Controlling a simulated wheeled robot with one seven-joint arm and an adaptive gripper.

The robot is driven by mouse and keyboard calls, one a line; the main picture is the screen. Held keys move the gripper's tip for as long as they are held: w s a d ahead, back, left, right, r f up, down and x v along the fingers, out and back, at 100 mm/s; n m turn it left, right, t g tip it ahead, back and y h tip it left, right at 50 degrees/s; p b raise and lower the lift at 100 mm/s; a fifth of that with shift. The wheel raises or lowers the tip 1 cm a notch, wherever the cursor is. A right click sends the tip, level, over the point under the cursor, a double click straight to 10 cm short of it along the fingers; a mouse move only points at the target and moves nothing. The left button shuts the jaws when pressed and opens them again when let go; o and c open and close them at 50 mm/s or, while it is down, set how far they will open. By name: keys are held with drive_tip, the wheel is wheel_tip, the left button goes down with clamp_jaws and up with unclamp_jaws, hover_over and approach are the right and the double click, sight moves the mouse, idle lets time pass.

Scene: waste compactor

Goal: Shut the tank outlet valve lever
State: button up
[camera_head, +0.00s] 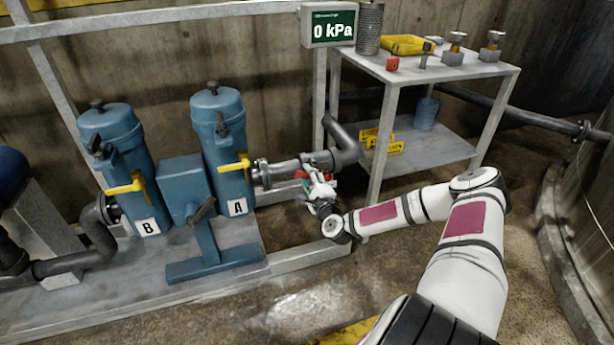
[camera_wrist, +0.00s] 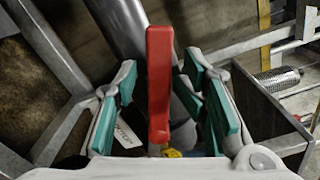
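The red valve lever (camera_wrist: 159,70) stands upright in the wrist view, between the two finger pads of my gripper (camera_wrist: 160,95). A gap shows between the lever and the left teal pad; the right pad is nearer to it. I cannot tell whether that pad touches. My gripper is open. In the head view my gripper (camera_head: 316,182) is at the grey pipe (camera_head: 282,172) to the right of filter A. A small part of the red lever (camera_head: 301,174) shows at its left; the gripper hides the rest and the valve body.
Blue filters A (camera_head: 219,130) and B (camera_head: 125,160) with yellow handles stand at left. A gauge (camera_head: 332,25) reads 0 kPa. A grey cart (camera_head: 430,75) with several items stands behind my arm. Open floor (camera_head: 240,310) lies in front of the frame.

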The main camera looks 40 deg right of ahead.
drive_tip(key=v, duration=0.6)
drive_tip(key=shift+s, duration=0.25)
drive_tip(key=shift+a, duration=0.1)
drive_tip(key=shift+c, duration=0.3)
